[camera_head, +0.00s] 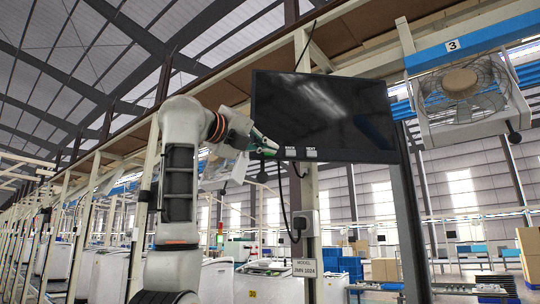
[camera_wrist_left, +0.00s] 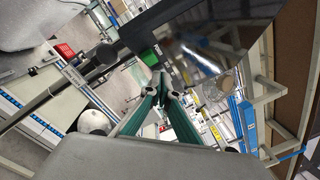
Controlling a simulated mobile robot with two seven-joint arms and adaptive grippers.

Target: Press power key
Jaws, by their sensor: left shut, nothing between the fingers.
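A black monitor (camera_head: 322,105) hangs on the frame in the middle of the head view, its screen dark and reflective. My left gripper (camera_head: 270,147) is at the monitor's lower left corner, left of the labels. It is shut and empty, with its green fingers together. In the left wrist view the fingertips of my gripper (camera_wrist_left: 162,84) meet below the dark screen (camera_wrist_left: 215,45). A green patch (camera_wrist_left: 149,59) shows just beyond the tips. I cannot make out a power key, nor tell whether the tips touch the bezel.
A caged fan (camera_head: 463,90) hangs to the right of the monitor under a blue beam. A post with a socket box (camera_head: 306,223) and hanging black cables stands below the monitor. A sign (camera_head: 305,267) is fixed lower on it. Cartons (camera_head: 384,269) stand far behind.

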